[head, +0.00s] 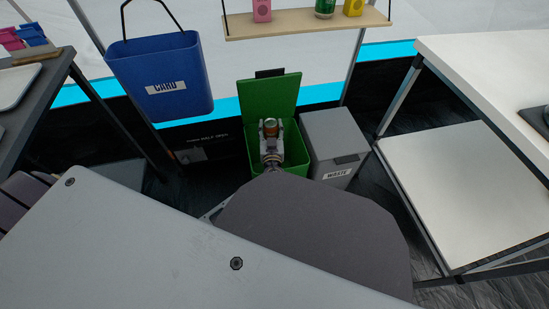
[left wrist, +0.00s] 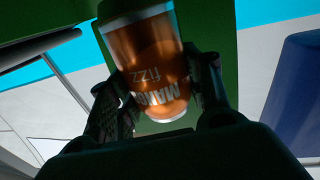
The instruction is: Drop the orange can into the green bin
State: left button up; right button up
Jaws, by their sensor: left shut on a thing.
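The orange can (head: 271,126) is held in my left gripper (head: 270,131), over the open green bin (head: 294,150). In the left wrist view the can (left wrist: 150,62) sits between the two fingers of the gripper (left wrist: 152,100), with part of its lettering readable as "fizz". The bin's lid (head: 268,95) stands raised behind the can. The gripper and arm hide much of the bin's opening. My right gripper is not in view.
A grey bin labelled WASTE (head: 334,143) stands right beside the green bin. A blue bin labelled CARD (head: 160,75) hangs at the left. A wooden shelf (head: 300,24) holds small items above. A white table (head: 490,50) stands at the right.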

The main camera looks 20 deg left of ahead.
pick_arm(q)
jog(key=o, duration=0.8)
jog(key=shift+r, duration=5.05)
jog(key=shift+f, duration=0.1)
